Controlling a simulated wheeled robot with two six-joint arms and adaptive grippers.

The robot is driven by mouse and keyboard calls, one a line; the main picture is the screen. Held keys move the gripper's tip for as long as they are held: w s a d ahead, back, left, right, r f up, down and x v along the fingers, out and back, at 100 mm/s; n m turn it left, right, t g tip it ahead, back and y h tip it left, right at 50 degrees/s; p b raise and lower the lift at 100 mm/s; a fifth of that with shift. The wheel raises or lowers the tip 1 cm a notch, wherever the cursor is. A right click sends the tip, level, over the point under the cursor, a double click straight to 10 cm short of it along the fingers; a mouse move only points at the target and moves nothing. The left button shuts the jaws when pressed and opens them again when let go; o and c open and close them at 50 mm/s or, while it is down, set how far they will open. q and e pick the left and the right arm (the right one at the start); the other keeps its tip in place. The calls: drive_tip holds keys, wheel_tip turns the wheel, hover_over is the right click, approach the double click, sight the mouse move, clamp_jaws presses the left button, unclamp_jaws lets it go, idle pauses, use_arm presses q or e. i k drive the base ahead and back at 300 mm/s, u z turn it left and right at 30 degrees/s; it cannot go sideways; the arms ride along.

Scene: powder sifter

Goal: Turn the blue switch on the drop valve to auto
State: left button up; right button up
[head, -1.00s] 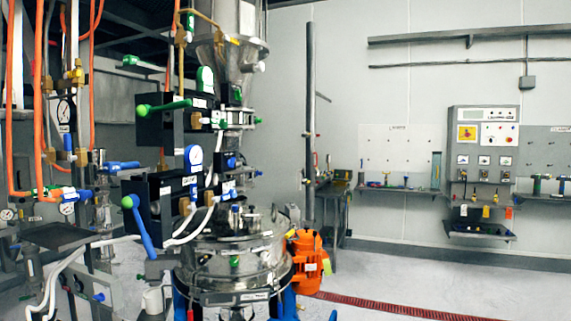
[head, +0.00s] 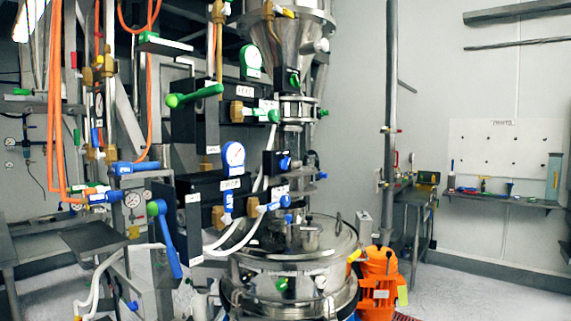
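A blue gauge (head: 233,154) stands above that box. To its right, a small black box with a blue knob (head: 285,162) is on the column of the sifter. I cannot tell which blue part is the drop valve's switch, and no "auto" mark is readable. Neither of my grippers is in view.
A green lever (head: 195,95) on a similar black box is higher up. The steel sifter (head: 290,262) stands at centre with an orange motor (head: 379,275) beside it. Hoses and pipes crowd the left. A wall bench (head: 505,200) is at right, with open floor before it.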

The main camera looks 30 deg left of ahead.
sight(284, 164)
drive_tip(key=u, duration=0.6)
drive_tip(key=i, duration=0.65)
drive_tip(key=u, duration=0.75)
